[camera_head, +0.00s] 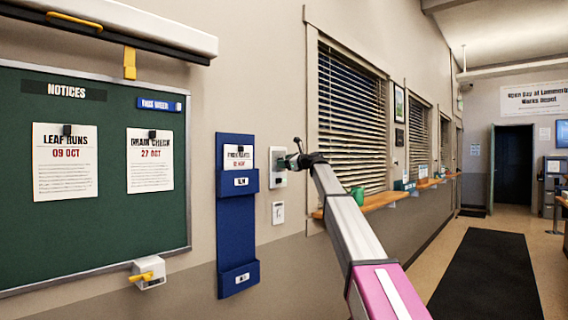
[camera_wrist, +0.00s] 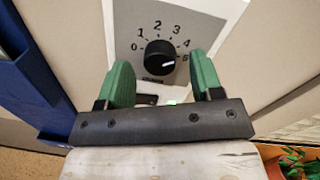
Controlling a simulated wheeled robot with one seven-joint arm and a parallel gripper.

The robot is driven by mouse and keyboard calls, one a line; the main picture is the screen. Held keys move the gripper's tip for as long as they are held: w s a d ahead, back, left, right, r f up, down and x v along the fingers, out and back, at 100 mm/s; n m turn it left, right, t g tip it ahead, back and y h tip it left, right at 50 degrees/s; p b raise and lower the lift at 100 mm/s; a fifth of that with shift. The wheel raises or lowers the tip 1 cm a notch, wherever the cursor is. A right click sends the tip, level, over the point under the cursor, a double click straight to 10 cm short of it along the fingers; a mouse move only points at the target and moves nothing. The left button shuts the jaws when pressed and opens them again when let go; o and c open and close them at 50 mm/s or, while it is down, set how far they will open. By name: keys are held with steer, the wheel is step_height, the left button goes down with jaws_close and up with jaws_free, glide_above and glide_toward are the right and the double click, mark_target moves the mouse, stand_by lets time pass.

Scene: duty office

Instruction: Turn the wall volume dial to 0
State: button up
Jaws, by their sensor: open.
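The wall volume dial is a black round knob (camera_wrist: 160,57) on a pale plate marked with numbers from 0 at the left, over the top, to 4 and 5 at the right. A white line on the knob points right, toward the 4 and 5 side. My gripper (camera_wrist: 162,72) is open, its two green fingers on either side below the knob and apart from it. In the head view my gripper (camera_head: 299,160) is at the dial's plate (camera_head: 279,178), hiding the knob there.
A blue wall holder (camera_head: 237,215) hangs close left of the dial. A small plate (camera_head: 278,212) is below it. To the right are a shuttered window (camera_head: 350,120) and a wooden ledge (camera_head: 375,203) with a green mug (camera_head: 357,194). A dark mat (camera_head: 487,280) lies on the floor.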

steer(key=shift+w+a, duration=0.35)
steer(key=shift+a, duration=0.05)
steer(key=c, duration=0.9)
